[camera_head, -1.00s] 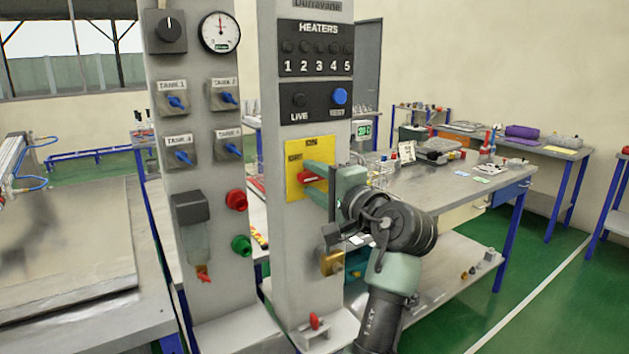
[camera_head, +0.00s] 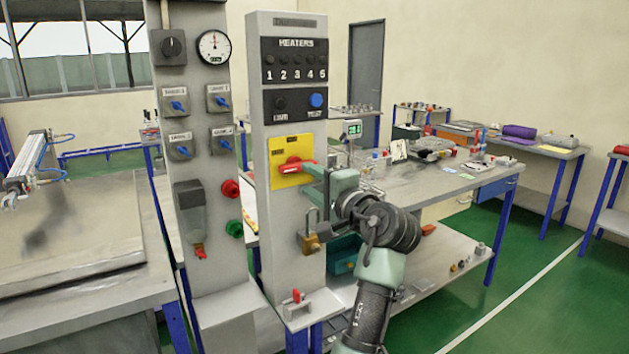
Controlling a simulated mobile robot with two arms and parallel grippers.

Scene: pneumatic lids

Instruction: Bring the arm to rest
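The fingers overlap the handle's right end in the picture. I cannot tell whether they touch it or how far they are apart. A brass padlock (camera_head: 311,243) shows just below the gripper.
The left-hand panel (camera_head: 193,80) carries a gauge, blue valves, a red button and a green button. A workbench (camera_head: 430,185) stands behind my arm, with small items on it. A large table (camera_head: 70,270) is at the left. Green floor (camera_head: 520,290) is open at the right.

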